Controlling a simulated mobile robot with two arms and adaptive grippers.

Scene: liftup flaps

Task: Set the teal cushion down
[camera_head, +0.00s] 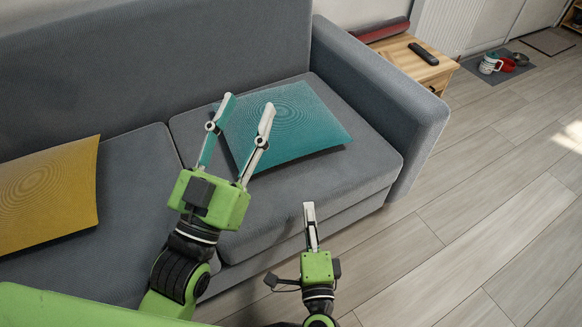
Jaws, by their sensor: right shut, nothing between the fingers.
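The teal cushion (305,125) lies on the right seat of the grey sofa (370,165), close to the right armrest. My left gripper (248,103) has its two fingers spread apart over the cushion's left part. I cannot tell whether the fingers touch the cushion. My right gripper (309,206) is shut and empty in front of the sofa's front edge, below the cushion in the picture and apart from it.
A yellow cushion (45,195) lies on the left seat. A wooden side table (410,65) with a dark remote (424,54) stands beyond the right armrest. Cups and a bowl (508,65) sit on a floor mat. The wooden floor (470,220) at right is clear.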

